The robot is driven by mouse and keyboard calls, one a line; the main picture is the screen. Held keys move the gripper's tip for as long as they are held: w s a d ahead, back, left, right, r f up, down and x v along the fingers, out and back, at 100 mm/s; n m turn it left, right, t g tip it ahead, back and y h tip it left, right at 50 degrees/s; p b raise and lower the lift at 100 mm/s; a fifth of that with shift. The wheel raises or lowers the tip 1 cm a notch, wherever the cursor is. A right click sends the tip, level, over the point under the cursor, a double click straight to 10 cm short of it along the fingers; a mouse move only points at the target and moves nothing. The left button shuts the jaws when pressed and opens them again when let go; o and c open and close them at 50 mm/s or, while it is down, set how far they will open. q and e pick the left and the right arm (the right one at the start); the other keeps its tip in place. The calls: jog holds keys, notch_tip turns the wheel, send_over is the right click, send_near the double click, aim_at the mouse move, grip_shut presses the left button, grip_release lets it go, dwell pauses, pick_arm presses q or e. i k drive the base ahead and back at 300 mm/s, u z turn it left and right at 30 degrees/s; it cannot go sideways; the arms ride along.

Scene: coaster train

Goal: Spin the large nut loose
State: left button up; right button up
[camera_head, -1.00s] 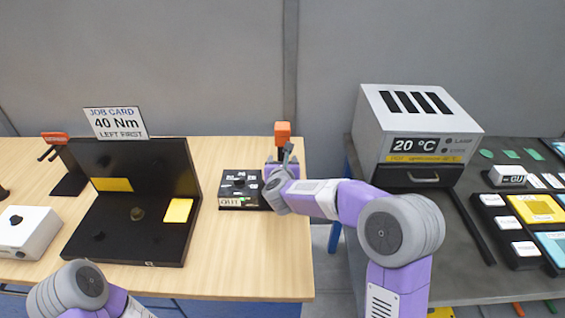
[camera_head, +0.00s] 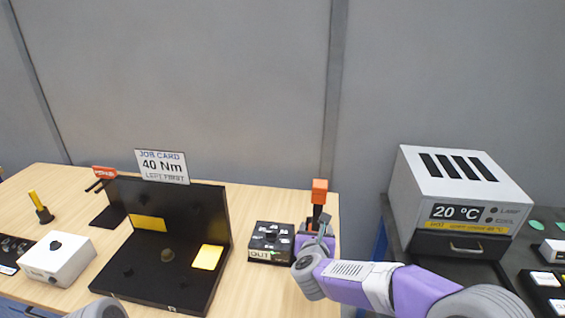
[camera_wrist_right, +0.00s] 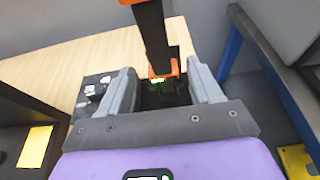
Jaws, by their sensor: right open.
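No part is plainly recognisable as the large nut. A small olive-brown round piece (camera_head: 168,255) sits on the base of the black L-shaped fixture (camera_head: 205,282); it is too small to tell whether it is a nut. My right gripper (camera_wrist_right: 163,86) is open, with its two grey fingers on either side of an upright black tool (camera_wrist_right: 152,32) with an orange top and an orange band low down. The tool's orange top (camera_head: 319,190) rises above my gripper at the table's right edge. What the tool's foot stands on is partly hidden. My left gripper is out of view.
A black box marked OUT (camera_head: 270,255) stands just left of my right gripper. A job card (camera_head: 162,166) reading 40 Nm tops the fixture. A white box (camera_head: 58,262) stands left. A grey oven (camera_head: 455,190) stands right, across a gap.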

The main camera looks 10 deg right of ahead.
aim_at(167, 255)
jog(key=k, duration=1)
